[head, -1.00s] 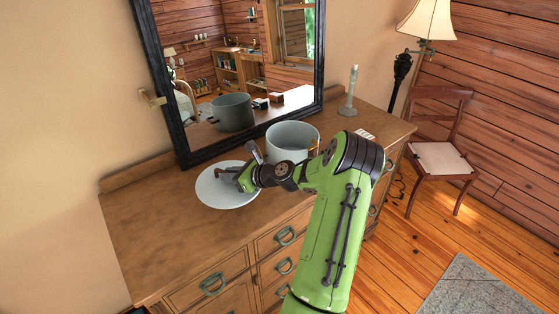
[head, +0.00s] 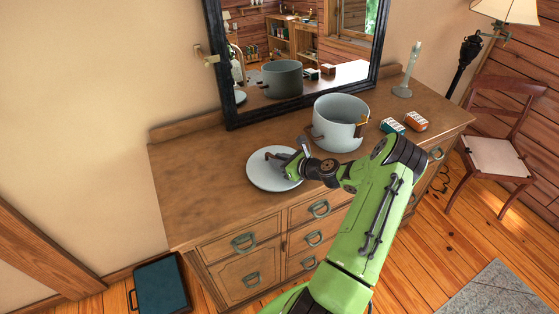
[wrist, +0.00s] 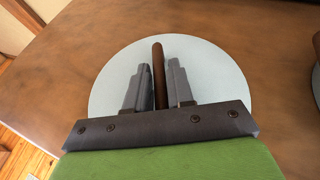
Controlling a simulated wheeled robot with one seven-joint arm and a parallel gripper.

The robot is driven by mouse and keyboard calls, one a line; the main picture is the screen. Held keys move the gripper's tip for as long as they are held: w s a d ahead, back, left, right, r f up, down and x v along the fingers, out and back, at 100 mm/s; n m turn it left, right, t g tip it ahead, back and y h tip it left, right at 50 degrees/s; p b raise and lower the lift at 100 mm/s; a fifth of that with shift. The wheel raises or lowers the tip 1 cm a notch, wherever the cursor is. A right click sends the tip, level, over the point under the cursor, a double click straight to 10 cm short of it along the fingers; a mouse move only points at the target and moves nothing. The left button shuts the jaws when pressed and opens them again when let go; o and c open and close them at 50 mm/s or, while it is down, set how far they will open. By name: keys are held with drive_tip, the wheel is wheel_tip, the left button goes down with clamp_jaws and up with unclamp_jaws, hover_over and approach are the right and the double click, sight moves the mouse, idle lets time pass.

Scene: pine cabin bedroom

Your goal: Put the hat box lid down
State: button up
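The hat box lid (head: 263,180), a pale grey disc with a brown handle, lies flat on the dresser top left of the hat box. In the wrist view the lid (wrist: 110,88) fills the middle, with its brown strap handle (wrist: 158,70) seen edge-on. My gripper (head: 284,158) is right over the lid. Its fingers stand one on each side of the handle, with narrow gaps showing, so they look open around it. The pale round hat box (head: 338,118) stands open behind and right of the lid. The lid's underside is hidden.
The wooden dresser (head: 195,165) has free room at its left. A mirror (head: 232,90) stands at the back. Two small boxes, green (head: 392,126) and orange (head: 416,121), and a candlestick (head: 404,80) are at the right. A dark blue case (head: 160,285) is on the floor.

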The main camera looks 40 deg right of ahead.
drive_tip(key=o, duration=0.3)
drive_tip(key=shift+r, duration=0.2)
drive_tip(key=v, duration=1.2)
drive_tip(key=w+a+r+n+g, duration=0.1)
drive_tip(key=a+r+n+g, duration=0.35)
drive_tip(key=a+n, duration=0.65)
drive_tip(key=w+a+r+n+g, duration=0.1)
drive_tip(key=a+r+n+g, duration=0.4)
drive_tip(key=a+n, duration=0.6)
drive_tip(key=s+a+r+n, duration=0.3)
drive_tip(key=s+n, duration=0.1)
drive_tip(key=s, duration=0.1)
drive_tip(key=s+a+r+n+t+h, duration=0.1)
drive_tip(key=s+a+r+n, duration=0.2)
drive_tip(key=s, duration=0.3)
drive_tip(key=s+a+r+n, duration=0.3)
drive_tip(key=s+a+n, duration=0.1)
drive_tip(key=s+n, duration=0.1)
drive_tip(key=shift+s+a+r+n+t, duration=0.2)
drive_tip(key=shift+a+n+t, duration=0.05)
drive_tip(key=shift+a+n, duration=0.05)
